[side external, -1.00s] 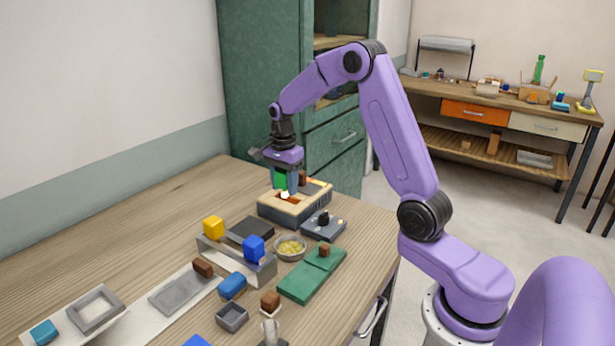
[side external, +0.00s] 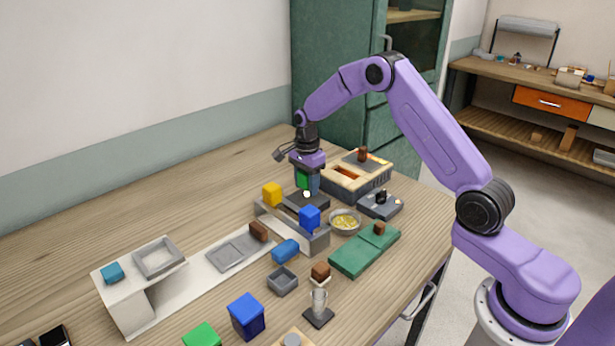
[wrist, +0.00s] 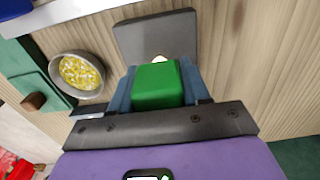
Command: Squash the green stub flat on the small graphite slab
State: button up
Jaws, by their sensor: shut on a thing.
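The green stub (side external: 303,180) is a green block with a pale glowing tip at its lower end. My gripper (side external: 307,184) is shut on it and holds it upright over the small graphite slab (side external: 320,203), tip downward. In the wrist view the green stub (wrist: 157,85) sits between my blue fingers, and the glowing tip shows just beyond it against the dark grey slab (wrist: 155,33). The tip is close above the slab; I cannot tell whether it touches.
A cream-topped heater (side external: 372,182) with orange glowing openings stands behind. A grey stand (side external: 300,235) with yellow (side external: 271,194) and blue (side external: 309,217) blocks is close in front of the slab. A bowl of yellow bits (side external: 345,222) is to its right.

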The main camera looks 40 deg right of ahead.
jog(key=shift+f, duration=0.5)
dwell(1.0)
jog(key=shift+r, duration=3)
